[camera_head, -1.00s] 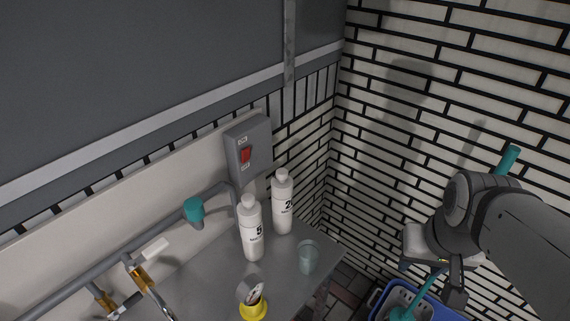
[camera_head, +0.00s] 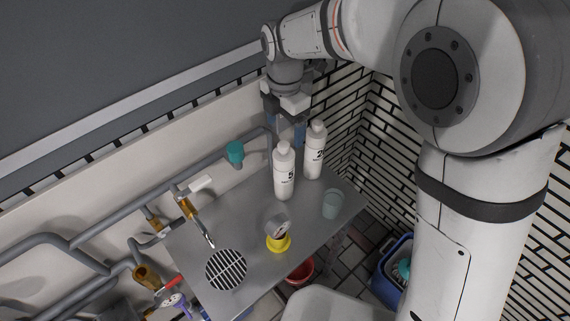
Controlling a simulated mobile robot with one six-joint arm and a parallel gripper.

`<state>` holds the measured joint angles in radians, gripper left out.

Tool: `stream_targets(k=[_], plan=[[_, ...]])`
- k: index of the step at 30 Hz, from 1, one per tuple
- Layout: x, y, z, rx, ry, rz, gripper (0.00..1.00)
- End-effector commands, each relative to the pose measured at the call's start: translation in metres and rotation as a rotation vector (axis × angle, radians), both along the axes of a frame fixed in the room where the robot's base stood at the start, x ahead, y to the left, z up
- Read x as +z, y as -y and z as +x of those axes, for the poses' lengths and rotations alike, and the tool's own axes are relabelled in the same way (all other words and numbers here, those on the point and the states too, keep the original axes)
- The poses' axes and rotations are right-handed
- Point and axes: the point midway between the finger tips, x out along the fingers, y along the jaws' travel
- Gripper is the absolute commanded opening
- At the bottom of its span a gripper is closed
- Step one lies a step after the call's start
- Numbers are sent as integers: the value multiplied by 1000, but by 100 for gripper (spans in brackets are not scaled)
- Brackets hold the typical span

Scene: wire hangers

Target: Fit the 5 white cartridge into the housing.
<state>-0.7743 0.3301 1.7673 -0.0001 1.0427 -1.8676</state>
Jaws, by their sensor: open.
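The white bottle-shaped cartridge marked 5 (camera_head: 284,172) stands upright on the grey metal table (camera_head: 220,200). A similar white one marked with a 2 (camera_head: 315,152) stands behind it to the right. My gripper (camera_head: 286,132) points down just above the tops of the two bottles, nearest the 5 one. Its bluish fingertips are apart with nothing seen between them. I cannot tell whether it touches a bottle. I cannot tell which part is the housing; a teal cap (camera_head: 235,152) sits on the pipe at the wall.
A yellow-based piece with a dial (camera_head: 278,240) and a clear teal cup (camera_head: 332,205) stand on the table near a round drain grate (camera_head: 226,270). Pipes and a brass tap (camera_head: 188,208) run along the left. A red bowl (camera_head: 300,272) and blue crate (camera_head: 394,265) are below.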

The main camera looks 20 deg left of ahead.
Motion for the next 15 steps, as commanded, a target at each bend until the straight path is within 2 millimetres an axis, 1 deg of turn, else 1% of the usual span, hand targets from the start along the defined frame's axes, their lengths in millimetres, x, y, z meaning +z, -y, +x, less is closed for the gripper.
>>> stream_targets(k=[1, 3, 11, 15], plan=[[-3, -4, -1, 20, -2, -2, 80], [-10, -5, -1, 32, -3, -4, 80], [-40, -4, 3, 28, -5, -4, 80], [-62, -4, 6, 27, -5, -4, 80]])
